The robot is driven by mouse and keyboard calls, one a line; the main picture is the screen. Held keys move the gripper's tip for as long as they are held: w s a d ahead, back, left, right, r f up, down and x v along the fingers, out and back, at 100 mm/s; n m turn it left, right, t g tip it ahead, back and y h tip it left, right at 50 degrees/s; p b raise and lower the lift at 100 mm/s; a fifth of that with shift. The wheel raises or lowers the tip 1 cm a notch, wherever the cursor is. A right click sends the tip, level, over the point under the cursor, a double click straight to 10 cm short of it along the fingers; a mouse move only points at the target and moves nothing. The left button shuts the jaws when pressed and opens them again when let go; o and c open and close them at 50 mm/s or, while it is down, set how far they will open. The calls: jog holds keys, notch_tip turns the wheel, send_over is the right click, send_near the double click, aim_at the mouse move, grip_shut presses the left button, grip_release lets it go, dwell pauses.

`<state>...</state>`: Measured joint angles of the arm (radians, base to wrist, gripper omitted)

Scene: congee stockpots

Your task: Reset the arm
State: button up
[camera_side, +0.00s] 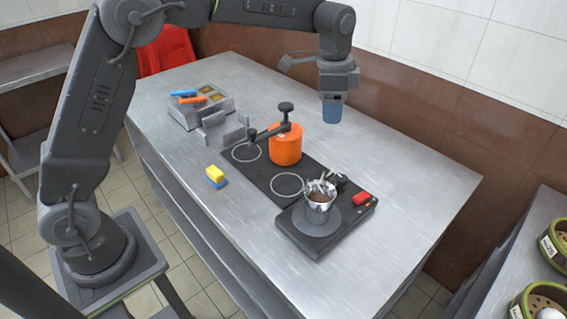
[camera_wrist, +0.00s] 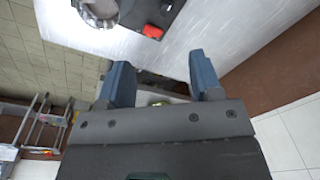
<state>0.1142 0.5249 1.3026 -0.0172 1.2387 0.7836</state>
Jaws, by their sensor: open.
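My gripper (camera_side: 332,108) hangs above the far side of the steel table, behind and right of the orange pot, with its blue fingers pointing down. In the wrist view my gripper (camera_wrist: 162,85) is open, its two blue fingers apart with nothing between them. The side view does not show the gap between the fingers clearly.
An orange pot (camera_side: 286,149) with a dark crank on top stands on the black cooktop (camera_side: 262,178). A silver pot (camera_side: 319,196) sits on a dark burner (camera_side: 312,232) beside a red block (camera_side: 361,198). A yellow-blue sponge (camera_side: 216,176) lies left. The table's far right (camera_side: 425,180) is clear.

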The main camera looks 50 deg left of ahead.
jog(key=s+a+r+n+t, duration=0.1)
jog(key=s+a+r+n, duration=0.2)
jog(key=s, duration=0.5)
jog(key=s+a+r+n+t, duration=0.1)
jog(key=s+r+n, duration=0.1)
jog(key=s+r, duration=0.4)
jog(key=s+a+f+n+t, duration=0.1)
jog(key=s+f+n, duration=0.1)
jog(key=s, duration=0.6)
jog(key=s+a+f+n+t, duration=0.1)
jog(key=s+f+n, duration=0.2)
jog(key=s, duration=0.5)
jog(key=shift+f+t, duration=0.3)
jog(key=shift+t, duration=0.1)
